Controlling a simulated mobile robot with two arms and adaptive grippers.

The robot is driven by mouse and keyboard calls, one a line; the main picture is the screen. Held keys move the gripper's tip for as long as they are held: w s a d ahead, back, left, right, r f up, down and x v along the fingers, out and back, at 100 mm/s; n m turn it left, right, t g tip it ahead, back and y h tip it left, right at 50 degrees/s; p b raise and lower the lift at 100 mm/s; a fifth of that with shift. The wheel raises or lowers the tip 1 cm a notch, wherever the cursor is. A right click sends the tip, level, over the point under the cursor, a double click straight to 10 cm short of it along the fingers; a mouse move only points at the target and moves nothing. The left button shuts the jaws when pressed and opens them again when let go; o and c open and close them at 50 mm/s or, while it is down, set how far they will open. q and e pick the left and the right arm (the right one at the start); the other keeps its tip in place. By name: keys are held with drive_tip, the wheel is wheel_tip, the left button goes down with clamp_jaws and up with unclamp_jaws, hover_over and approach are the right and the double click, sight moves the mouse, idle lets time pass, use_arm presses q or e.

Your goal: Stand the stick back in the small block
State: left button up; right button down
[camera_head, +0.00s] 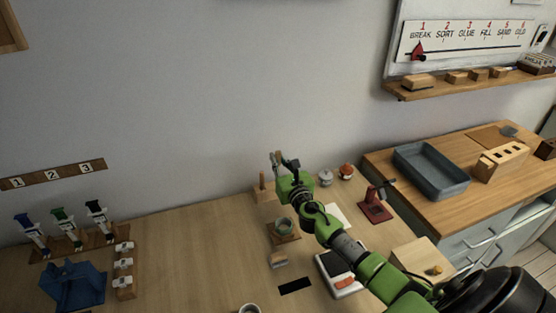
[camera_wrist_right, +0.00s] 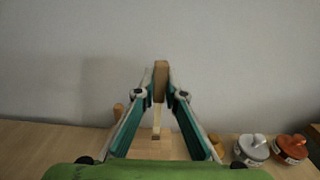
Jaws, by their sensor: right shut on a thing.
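My right gripper (camera_head: 284,160) is above the back of the table near the wall. It also shows in the right wrist view (camera_wrist_right: 160,92), shut on the wooden stick (camera_wrist_right: 160,80). The stick is upright between the fingertips, with a wider top and a thinner, paler lower part. Behind and below it is a small pale wooden block (camera_wrist_right: 172,148), which also shows in the head view (camera_head: 264,196). A short rounded peg (camera_head: 262,180) stands at its left. I cannot tell whether the stick's lower end is in the block or in front of it. My left gripper is out of view.
A grey-lidded pot (camera_head: 326,178) and an orange-lidded pot (camera_head: 346,171) stand right of the gripper. A cup on a wooden stand (camera_head: 284,228) is in front, beneath my arm. A red stand (camera_head: 375,208) is farther right. The table's left middle is clear.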

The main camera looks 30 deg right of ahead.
drive_tip(key=shift+f+b, duration=2.7)
drive_tip(key=shift+f, duration=0.05)
idle(1.9)
drive_tip(key=c, duration=2)
unclamp_jaws()
drive_tip(key=p+v, duration=0.1)
drive_tip(key=v, duration=0.4)
